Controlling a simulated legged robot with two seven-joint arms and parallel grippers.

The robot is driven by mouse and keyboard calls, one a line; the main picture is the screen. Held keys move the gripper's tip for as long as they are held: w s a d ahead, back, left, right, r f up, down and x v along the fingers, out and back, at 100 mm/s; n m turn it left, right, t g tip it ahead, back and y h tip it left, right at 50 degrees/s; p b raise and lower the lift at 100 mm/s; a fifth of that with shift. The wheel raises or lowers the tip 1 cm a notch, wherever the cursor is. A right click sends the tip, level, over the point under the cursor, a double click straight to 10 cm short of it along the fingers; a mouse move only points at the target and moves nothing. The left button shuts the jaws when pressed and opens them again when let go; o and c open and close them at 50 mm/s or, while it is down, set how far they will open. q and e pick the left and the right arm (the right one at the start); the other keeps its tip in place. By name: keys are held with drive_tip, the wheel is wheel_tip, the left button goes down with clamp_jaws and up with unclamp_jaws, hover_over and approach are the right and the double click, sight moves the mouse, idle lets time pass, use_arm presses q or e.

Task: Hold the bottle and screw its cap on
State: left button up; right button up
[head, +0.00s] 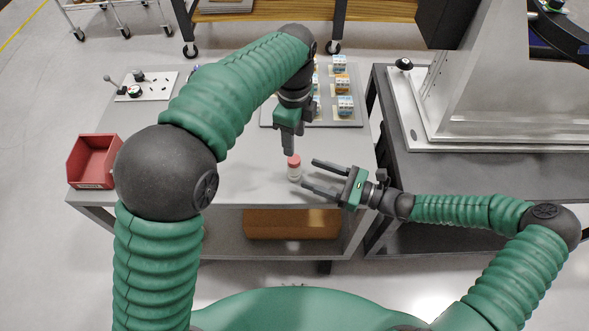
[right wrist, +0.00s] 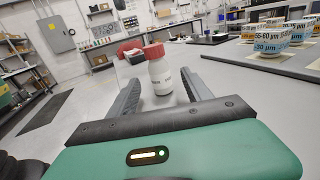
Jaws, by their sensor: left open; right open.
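A small white bottle (head: 294,174) stands upright near the front edge of the grey table. A red cap (head: 294,160) sits on its top; I cannot tell how tightly it is seated. My right gripper (head: 308,173) is open and level, with its fingers pointing left towards the bottle. In the right wrist view the bottle (right wrist: 161,79) and cap (right wrist: 153,50) show between the two open fingers (right wrist: 160,86), near their tips. My left gripper (head: 289,150) points down just above the cap; its fingers overlap in this view and hold nothing visible.
A red bin (head: 94,161) stands at the table's left edge. A tray (head: 353,122) with several labelled containers lies behind the bottle, partly hidden by my left arm. A plate with small parts (head: 147,86) lies at the back left. The table left of the bottle is clear.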

sight(293, 167)
drive_tip(key=x, duration=0.7)
drive_tip(key=shift+r, duration=0.1)
drive_tip(key=shift+s, duration=0.1)
drive_tip(key=shift+c, duration=0.5)
clamp_jaws()
idle(0.5)
